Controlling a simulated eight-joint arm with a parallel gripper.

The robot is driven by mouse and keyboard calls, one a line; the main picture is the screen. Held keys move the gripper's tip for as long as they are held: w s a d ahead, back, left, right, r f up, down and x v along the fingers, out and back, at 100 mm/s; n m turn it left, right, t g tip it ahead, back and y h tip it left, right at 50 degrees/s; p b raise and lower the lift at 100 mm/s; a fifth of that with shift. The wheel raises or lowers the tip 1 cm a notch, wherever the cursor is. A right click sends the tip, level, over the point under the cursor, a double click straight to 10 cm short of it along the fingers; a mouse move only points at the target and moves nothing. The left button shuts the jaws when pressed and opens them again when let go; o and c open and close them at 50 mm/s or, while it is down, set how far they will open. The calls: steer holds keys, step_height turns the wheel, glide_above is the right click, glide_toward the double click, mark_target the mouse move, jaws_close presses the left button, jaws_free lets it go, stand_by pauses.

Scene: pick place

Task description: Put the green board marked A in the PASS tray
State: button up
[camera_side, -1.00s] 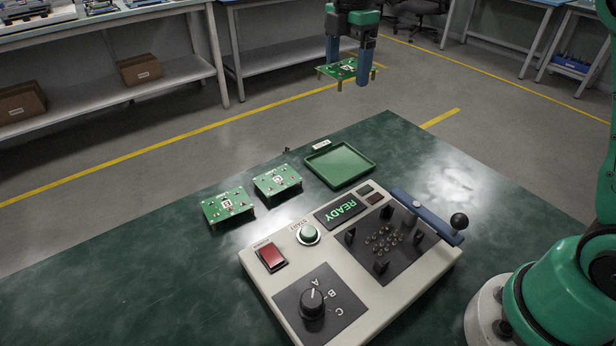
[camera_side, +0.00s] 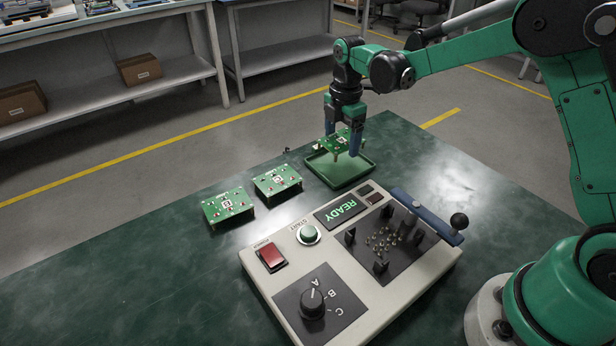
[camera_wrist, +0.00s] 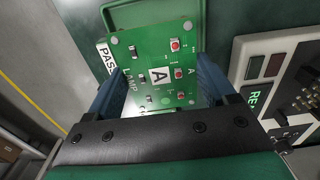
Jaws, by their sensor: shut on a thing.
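The green board marked A (camera_wrist: 159,62) is held between the two blue fingers of my gripper (camera_wrist: 155,95) in the wrist view. In the side view the board (camera_side: 336,142) hangs in my gripper (camera_side: 341,140) over the far part of the green tray (camera_side: 352,177). A gap between board and tray floor seems to show, but I cannot tell its size. In the wrist view the tray (camera_wrist: 112,14) shows behind the board, with a white PASS label (camera_wrist: 105,57) beside it. In the side view my gripper hides this label.
Two other green boards (camera_side: 228,205) (camera_side: 278,180) stand on the table left of the tray. The test box (camera_side: 352,255) with READY display, knob and blue lever stands close in front of the tray.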

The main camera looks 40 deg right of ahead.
mark_target(340, 165)
steer(key=shift+f, duration=1.95)
steer(key=shift+f, duration=0.15)
steer(key=o, duration=0.8)
